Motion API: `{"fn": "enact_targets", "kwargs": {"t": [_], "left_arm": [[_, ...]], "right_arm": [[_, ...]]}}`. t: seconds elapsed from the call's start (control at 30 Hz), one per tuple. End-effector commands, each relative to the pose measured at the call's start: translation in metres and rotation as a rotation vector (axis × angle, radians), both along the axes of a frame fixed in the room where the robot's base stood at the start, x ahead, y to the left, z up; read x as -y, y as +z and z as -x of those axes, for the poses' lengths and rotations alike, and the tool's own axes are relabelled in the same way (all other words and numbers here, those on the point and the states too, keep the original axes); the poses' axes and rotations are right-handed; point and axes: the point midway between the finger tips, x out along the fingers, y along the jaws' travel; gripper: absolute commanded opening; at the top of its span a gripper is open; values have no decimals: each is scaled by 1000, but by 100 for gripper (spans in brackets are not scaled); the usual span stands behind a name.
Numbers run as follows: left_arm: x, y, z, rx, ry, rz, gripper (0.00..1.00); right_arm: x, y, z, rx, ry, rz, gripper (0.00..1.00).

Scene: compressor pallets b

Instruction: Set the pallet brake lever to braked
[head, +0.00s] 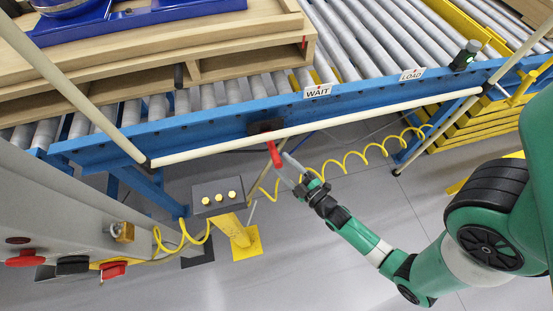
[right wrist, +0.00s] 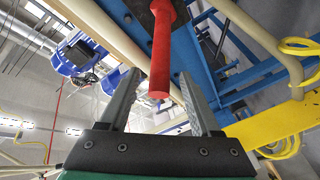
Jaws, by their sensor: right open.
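The red brake lever (head: 273,154) hangs down from the blue conveyor frame, below the WAIT sign, in the head view. In the right wrist view the red lever (right wrist: 162,50) comes down from the top, its round free end between the two fingers. My right gripper (head: 284,165) is at the lever's lower end in the head view. Its fingers (right wrist: 160,95) are open, with gaps on both sides of the lever in the right wrist view. My left gripper is not in view.
A pale rail (head: 330,124) runs along the conveyor's front, close to the lever. A wooden pallet (head: 250,62) sits on the rollers. A grey button box (head: 217,196) on a yellow post and a coiled yellow hose (head: 355,155) are nearby. The grey floor (head: 330,270) is clear.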

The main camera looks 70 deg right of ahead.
Motion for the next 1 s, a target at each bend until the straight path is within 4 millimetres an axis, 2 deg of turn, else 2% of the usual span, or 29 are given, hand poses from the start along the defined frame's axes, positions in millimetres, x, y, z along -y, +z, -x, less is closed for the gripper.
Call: {"fn": "enact_targets", "kwargs": {"t": [0.1,0.2,0.53,0.9,1.0], "left_arm": [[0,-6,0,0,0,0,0],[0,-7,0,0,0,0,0],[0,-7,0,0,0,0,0],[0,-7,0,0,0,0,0],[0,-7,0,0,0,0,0]], "right_arm": [[11,-1,-20,2,0,1,64],[16,-1,-30,1,0,1,64],[18,0,-35,-1,1,0,64],[18,0,-34,0,0,0,0],[18,0,-34,0,0,0,0]]}}
